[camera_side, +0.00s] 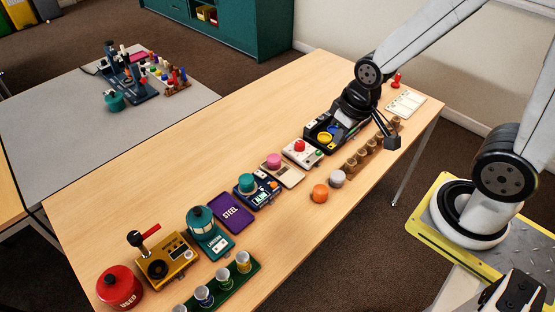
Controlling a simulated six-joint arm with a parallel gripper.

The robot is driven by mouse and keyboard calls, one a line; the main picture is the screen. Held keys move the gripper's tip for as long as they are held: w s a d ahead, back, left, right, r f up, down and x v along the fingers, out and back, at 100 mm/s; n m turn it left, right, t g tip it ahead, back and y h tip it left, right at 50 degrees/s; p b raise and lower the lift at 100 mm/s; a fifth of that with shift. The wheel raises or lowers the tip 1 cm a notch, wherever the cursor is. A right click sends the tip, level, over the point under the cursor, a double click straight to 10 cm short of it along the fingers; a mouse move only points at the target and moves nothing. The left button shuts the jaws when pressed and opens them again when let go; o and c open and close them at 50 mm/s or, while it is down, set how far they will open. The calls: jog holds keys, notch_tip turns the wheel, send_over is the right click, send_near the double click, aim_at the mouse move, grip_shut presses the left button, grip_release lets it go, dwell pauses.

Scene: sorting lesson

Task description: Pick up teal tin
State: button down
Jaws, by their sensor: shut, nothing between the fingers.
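The teal tin (246,181) is a short round tin sitting on a dark blue device (265,192) near the middle of the wooden table. My gripper (342,130) is up and to the right of it, low over a black device (322,132) with a yellow round piece (325,138). The gripper is well apart from the teal tin. The jaws are shut and empty, and the fingertips are small and partly lost against the black device.
A pink tin (274,160) on a beige device stands close beside the teal tin. An orange tin (320,193) and a grey tin (337,178) stand nearer the front edge. A purple STEEL plate (232,213) and a teal lantern-like device (205,232) lie to the left.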

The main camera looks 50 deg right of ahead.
grip_release()
jog(key=shift+w, duration=0.1)
jog(key=n+g, duration=0.3)
jog(key=n, duration=0.9)
send_over(246, 178)
jog(key=f, duration=1.5)
jog(key=shift+d+f, duration=0.2)
jog(key=shift+d, duration=0.05)
jog(key=shift+a+f+n, duration=0.25)
jog(key=shift+f+n, duration=0.05)
jog(key=shift+f, duration=0.2)
jog(key=shift+f, duration=0.15)
